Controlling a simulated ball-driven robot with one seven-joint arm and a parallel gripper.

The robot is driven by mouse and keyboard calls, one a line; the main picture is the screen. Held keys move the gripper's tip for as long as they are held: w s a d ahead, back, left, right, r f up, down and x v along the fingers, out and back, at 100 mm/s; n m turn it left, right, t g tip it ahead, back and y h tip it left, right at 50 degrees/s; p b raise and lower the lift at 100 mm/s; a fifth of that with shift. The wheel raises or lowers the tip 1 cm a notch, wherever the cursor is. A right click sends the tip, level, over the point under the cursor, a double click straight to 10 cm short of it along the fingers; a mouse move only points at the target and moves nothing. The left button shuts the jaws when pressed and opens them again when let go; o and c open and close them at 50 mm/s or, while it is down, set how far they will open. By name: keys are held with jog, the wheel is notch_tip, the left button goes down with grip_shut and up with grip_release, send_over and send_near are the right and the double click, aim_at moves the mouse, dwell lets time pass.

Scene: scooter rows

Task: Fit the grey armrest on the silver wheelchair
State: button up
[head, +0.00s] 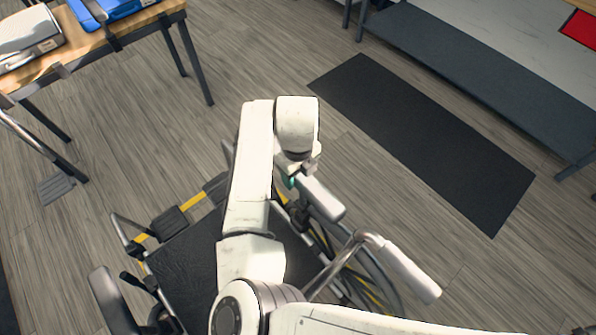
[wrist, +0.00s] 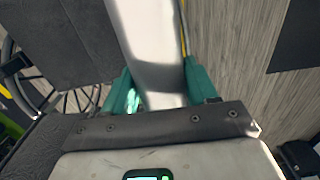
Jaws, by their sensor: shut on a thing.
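The silver wheelchair, with a black seat (head: 188,262), stands below my arm, which covers part of it. My gripper (head: 293,182) is over the chair's right side in the head view. Its teal fingers (wrist: 163,92) are shut on the grey armrest (head: 321,198), one finger on each side. In the wrist view the armrest (wrist: 148,40) runs lengthwise away from the jaws, with the black seat (wrist: 60,42) to its left. I cannot tell whether the armrest touches the chair frame. The frame under it is mostly hidden.
A bent silver tube with a light grey grip (head: 400,268) rises close right of the gripper. A dark grip (head: 110,302) is at lower left. A wooden table (head: 95,40) with cases stands upper left. A black mat (head: 425,140) lies on open floor to the right.

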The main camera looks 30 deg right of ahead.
jog(key=shift+f, duration=0.25)
jog(key=shift+f+b, duration=2.35)
jog(key=shift+f, duration=0.6)
jog(key=o, duration=1.5)
jog(key=shift+f, duration=0.1)
notch_tip(320, 180, up, 11)
jog(key=shift+f, duration=0.1)
